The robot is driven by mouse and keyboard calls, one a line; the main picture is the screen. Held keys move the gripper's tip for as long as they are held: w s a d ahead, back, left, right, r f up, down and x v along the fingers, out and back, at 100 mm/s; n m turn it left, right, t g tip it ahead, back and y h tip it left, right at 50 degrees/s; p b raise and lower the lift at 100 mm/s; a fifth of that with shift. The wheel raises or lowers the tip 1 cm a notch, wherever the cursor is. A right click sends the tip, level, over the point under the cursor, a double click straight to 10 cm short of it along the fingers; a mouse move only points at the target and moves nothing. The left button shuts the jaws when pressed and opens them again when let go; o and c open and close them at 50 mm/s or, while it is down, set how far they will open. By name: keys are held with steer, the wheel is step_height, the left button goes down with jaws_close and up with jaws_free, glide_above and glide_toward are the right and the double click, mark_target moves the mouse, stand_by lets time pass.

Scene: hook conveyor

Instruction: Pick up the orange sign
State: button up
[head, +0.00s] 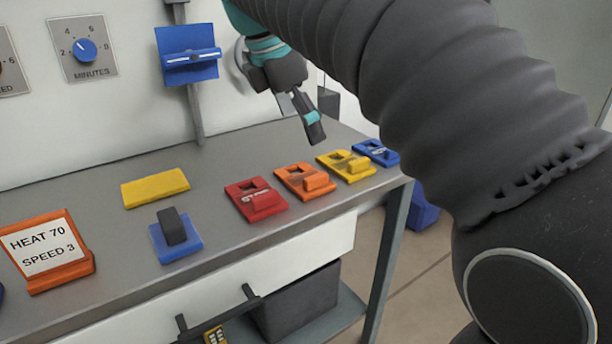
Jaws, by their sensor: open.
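An orange sign (291,177) with a square hole and a raised block lies flat on the grey table. It is in a row between a red sign (241,193) on its left and a yellow sign (332,160) on its right. Another orange piece, a stand (62,277) with a white card reading "HEAT 70 SPEED 3", is at the front left. My gripper (300,116) is open and empty, above the back part of the table, behind and above the orange sign and apart from it.
A blue sign (382,157) ends the row near the table's right edge. A yellow plate (155,188) and a blue piece with a dark upright block (186,250) lie left of the row. A blue piece (203,69) is mounted on the wall post. The table's back strip is clear.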

steer(key=a+n, duration=0.2)
glide_toward(309, 173)
steer(key=shift+s+d+f, duration=0.4)
steer(key=shift+s+f, duration=0.15)
steer(key=shift+f, duration=0.05)
steer(key=shift+s+d+f, duration=0.4)
steer(key=shift+s+f, duration=0.2)
steer(key=shift+b+x, duration=0.65)
steer(key=shift+x, duration=2)
steer(key=shift+a, duration=0.1)
steer(key=c, duration=1.1)
